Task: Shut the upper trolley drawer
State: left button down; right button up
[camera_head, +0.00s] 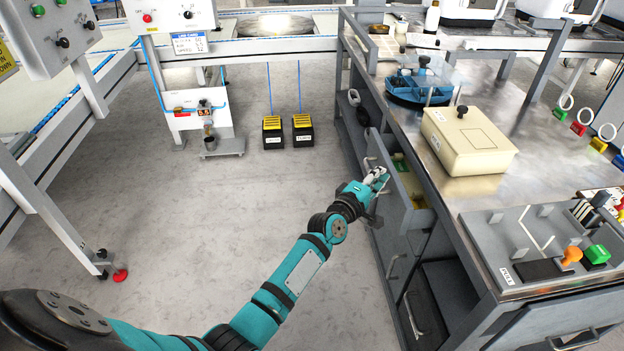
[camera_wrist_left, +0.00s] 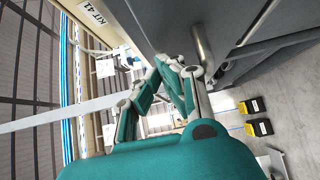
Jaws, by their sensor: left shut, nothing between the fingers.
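The upper trolley drawer (camera_head: 397,190) is pulled partly out of the grey trolley, and items show inside it. My left gripper (camera_head: 378,178) is shut and empty at the outer face of this drawer's front, near its handle. In the left wrist view my shut left gripper (camera_wrist_left: 185,75) is close to a metal bar handle (camera_wrist_left: 203,50) on a grey front. I cannot tell whether the fingers touch the front. My right gripper is not in view.
The metal worktop (camera_head: 480,200) above the drawer carries a beige box (camera_head: 468,140), a blue round tray (camera_head: 418,88) and a grey tray (camera_head: 510,262). Two black-and-yellow boxes (camera_head: 287,131) stand on the floor.

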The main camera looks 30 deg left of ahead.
pick_arm(q)
jog(key=shift+w+d, duration=0.8)
jog(key=shift+d, duration=0.35)
jog(key=shift+s+a, duration=0.1)
